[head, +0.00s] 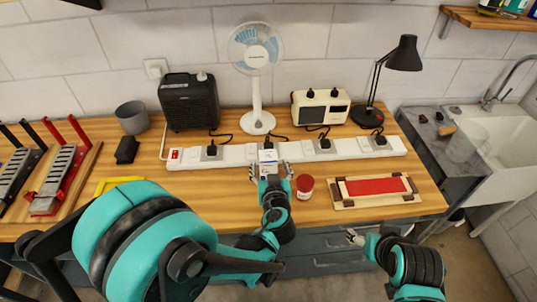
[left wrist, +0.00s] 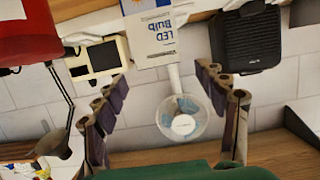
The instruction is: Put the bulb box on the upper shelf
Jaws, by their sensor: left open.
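The bulb box (head: 268,156), white with blue print, stands on the bench by the long white power strip. In the left wrist view the bulb box (left wrist: 152,38) appears upside down, with "LED Bulb" lettering. My left gripper (head: 270,172) is open just in front of the box, its fingers spread to either side. In the left wrist view the left gripper (left wrist: 158,80) has nothing between its fingers, and the box lies beyond the tips. My right gripper (head: 355,238) is low by the bench's front edge; its jaws are too small to read. A wooden wall shelf (head: 490,18) is at the upper right.
A fan (head: 257,75), black heater (head: 189,102), cream radio (head: 320,107) and black lamp (head: 402,55) stand behind the power strip (head: 230,156). A red tin (head: 305,186) is right of my left gripper. Bottles (head: 490,5) stand on the shelf.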

